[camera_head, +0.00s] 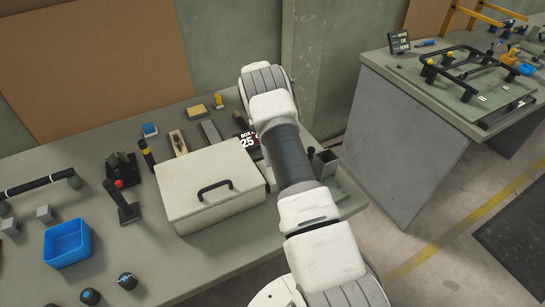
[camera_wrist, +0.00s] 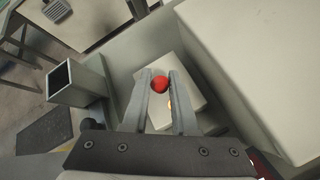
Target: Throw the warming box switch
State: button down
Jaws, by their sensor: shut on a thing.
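The white warming box (camera_head: 210,187), with a black handle on its lid, stands on the bench in the head view. Its pale side fills the right of the wrist view (camera_wrist: 265,70). Beside it in the wrist view is a small pale switch housing (camera_wrist: 190,80) with a red knob (camera_wrist: 160,84) and a small yellowish light. My gripper (camera_wrist: 159,80) is shut on the red knob, one finger on each side. The lever below the knob is mostly hidden. In the head view my arm hides the gripper and the switch.
A display reading 25 (camera_head: 248,142) stands behind the box. A black lever with a red knob (camera_head: 122,200) and a blue tray (camera_head: 67,243) are at the left.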

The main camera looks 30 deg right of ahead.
jog(key=c, duration=0.7)
grip_release()
